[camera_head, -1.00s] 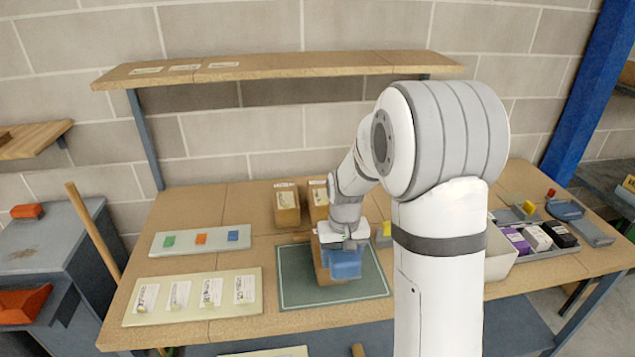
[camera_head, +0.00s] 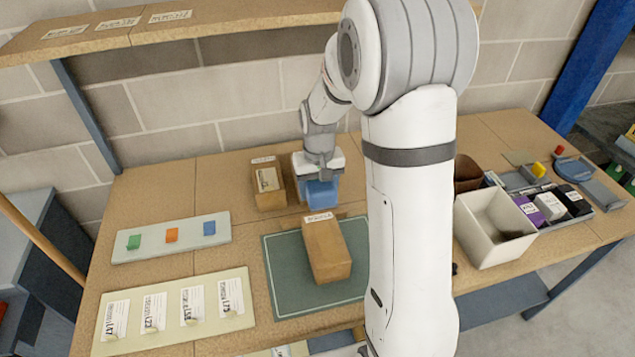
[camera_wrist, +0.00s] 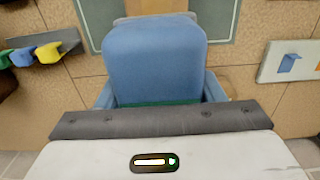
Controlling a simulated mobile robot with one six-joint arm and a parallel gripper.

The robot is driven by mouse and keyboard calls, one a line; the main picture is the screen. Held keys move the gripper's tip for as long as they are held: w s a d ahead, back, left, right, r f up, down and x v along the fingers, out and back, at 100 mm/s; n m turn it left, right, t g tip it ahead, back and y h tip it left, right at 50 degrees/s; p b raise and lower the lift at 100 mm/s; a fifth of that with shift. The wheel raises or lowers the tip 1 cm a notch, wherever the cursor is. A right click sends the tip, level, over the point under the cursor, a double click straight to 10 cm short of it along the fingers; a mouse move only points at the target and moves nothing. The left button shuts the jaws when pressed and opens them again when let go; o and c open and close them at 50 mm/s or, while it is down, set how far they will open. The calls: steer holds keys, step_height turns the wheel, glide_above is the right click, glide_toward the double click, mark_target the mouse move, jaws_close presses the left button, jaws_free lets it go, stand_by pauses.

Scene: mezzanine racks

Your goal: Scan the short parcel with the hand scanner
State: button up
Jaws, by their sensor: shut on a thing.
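A tan cardboard parcel (camera_head: 327,252) lies on the dark green mat (camera_head: 285,292) in the head view, a white label at its far end. A second parcel (camera_head: 268,187) stands at the back, left of my gripper. My gripper (camera_head: 319,178) is just behind the mat parcel, shut on a blue block-like body (camera_head: 322,194) that appears to be the hand scanner. In the wrist view the blue scanner body (camera_wrist: 155,60) fills the middle and hides most of what lies beyond. The mat (camera_wrist: 230,20) shows at the top there. The fingertips are not clear.
A tray with green, orange and blue blocks (camera_head: 125,252) and a board with several labels (camera_head: 170,340) lie at left. At right are a white bin (camera_head: 478,240), a brown container (camera_head: 467,172) and small boxes (camera_head: 550,206). A shelf (camera_head: 220,18) runs above.

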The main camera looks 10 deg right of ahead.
steer(key=b, duration=0.3)
glide_above(318, 217)
steer(key=shift+f, duration=3.1)
steer(key=shift+f+b, duration=0.75)
steer(key=shift+b, duration=0.1)
steer(key=shift+r, duration=0.1)
steer(key=shift+r+p, duration=2.2)
steer(key=shift+r, duration=1.25)
steer(key=shift+f, duration=0.1)
